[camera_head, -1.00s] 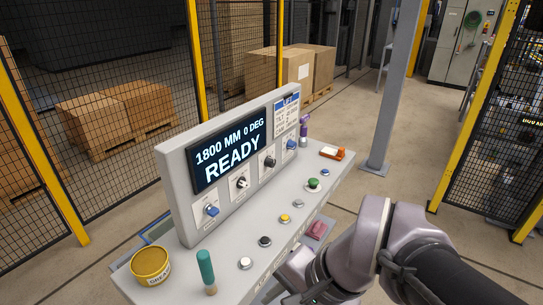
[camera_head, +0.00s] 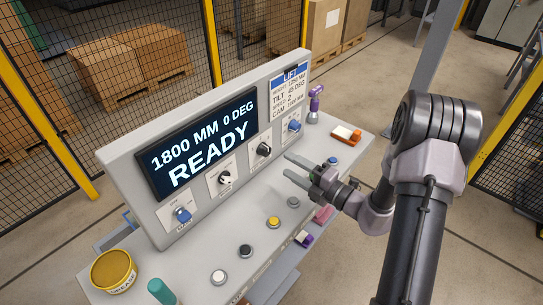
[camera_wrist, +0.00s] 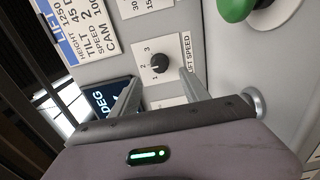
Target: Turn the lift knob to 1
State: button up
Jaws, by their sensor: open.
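The lift speed knob (camera_head: 264,149) is a small black dial on a white plate, below the right end of the display. In the wrist view the black knob (camera_wrist: 159,63) shows beside the label "LIFT SPEED", with marks 1, 2 and 3 around it. I cannot tell which mark it points at. My gripper (camera_head: 288,165) is open and empty, a short way in front of the panel. In the wrist view my gripper's fingertips (camera_wrist: 160,76) lie either side of the knob's line, seemingly short of it.
The display (camera_head: 200,145) reads 1800 MM 0 DEG READY. A blue knob (camera_head: 294,126) sits right of the lift knob, a black-and-white one (camera_head: 225,178) left. A yellow tin (camera_head: 113,271) stands front left.

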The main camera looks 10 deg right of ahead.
aim_at(268, 153)
jog(key=b+x, duration=0.1)
jog(key=x, duration=0.6)
jog(key=shift+w+a, duration=0.25)
jog(key=shift+c, duration=0.2)
grip_shut()
jog(key=n, duration=0.5)
jog(key=shift+n+b, duration=0.3)
jog(key=shift+n, duration=0.1)
jog(key=n+b, duration=0.2)
jog(key=n, duration=0.4)
